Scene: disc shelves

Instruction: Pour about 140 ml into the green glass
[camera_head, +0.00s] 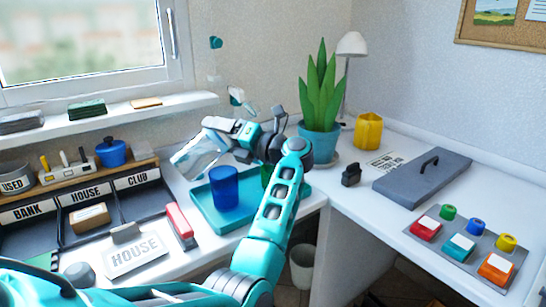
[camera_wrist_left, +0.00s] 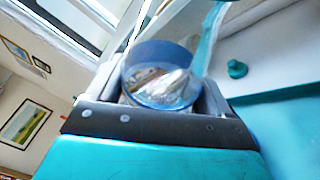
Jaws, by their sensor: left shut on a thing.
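My left gripper (camera_head: 232,132) is shut on a clear jug (camera_head: 198,154), which is tilted with its wide end toward the lower left, above the back left of the teal tray (camera_head: 213,223). In the left wrist view the gripper (camera_wrist_left: 160,108) grips a round, see-through vessel with a bluish rim (camera_wrist_left: 160,48); clear contents seem to show inside. The green glass (camera_head: 266,175) stands on the tray, mostly hidden behind my left arm. A blue glass (camera_head: 224,188) stands upright to its left. I cannot make out any falling stream or the level in the green glass. My right gripper is not in view.
A potted plant (camera_head: 320,140) and yellow pot (camera_head: 368,131) stand at the back. A red-and-white stapler-like block (camera_head: 180,222) lies left of the tray. The sill (camera_head: 120,113) is behind the jug.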

